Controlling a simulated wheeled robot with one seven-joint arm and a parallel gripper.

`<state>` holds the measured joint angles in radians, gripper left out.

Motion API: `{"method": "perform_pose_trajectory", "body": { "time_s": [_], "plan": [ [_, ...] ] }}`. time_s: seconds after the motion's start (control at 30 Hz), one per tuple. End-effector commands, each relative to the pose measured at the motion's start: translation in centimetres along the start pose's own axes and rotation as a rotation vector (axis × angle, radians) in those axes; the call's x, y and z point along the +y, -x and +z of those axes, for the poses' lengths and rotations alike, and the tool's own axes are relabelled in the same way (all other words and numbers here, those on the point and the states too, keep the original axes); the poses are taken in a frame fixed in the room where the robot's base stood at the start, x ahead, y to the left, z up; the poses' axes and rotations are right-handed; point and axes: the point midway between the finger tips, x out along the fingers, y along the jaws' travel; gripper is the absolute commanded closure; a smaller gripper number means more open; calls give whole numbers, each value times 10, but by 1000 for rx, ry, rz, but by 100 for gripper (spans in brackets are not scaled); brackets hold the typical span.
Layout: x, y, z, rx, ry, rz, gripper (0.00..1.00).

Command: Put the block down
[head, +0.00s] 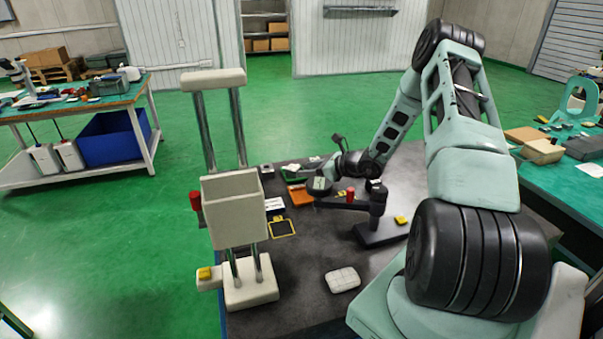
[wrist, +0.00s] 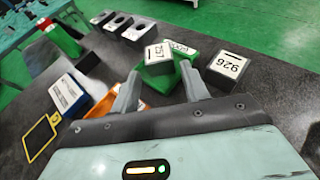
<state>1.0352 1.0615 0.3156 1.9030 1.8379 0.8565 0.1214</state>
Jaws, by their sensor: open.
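A grey block with a white top marked 257 (wrist: 158,56) stands upright at a green tray or pad (wrist: 200,50) in the wrist view. My gripper (wrist: 160,74) is open, with one finger on either side of the block's near part. A gap shows beside the fingers; whether either touches the block cannot be told. In the head view my arm reaches down to the dark table, and the block cannot be made out there.
An orange tray (wrist: 103,108) lies left of my gripper, with a white card (wrist: 70,93) and a yellow-edged black frame (wrist: 42,136) beyond it. Several grey holed blocks (wrist: 118,22) stand behind. A black stand (head: 380,232) and a pale upright machine (head: 234,208) rise from the table (head: 300,290).

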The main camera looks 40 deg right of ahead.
Motion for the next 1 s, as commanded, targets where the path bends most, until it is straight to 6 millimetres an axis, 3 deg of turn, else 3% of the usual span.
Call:
{"method": "perform_pose_trajectory", "body": {
  "time_s": [0.2,0.4,1.0],
  "plan": [
    [-1,47,-2,0,1,-4,55],
    [0,73,-1,-1,1,-1,55],
    [0,81,0,0,0,1,55]
  ]
}}
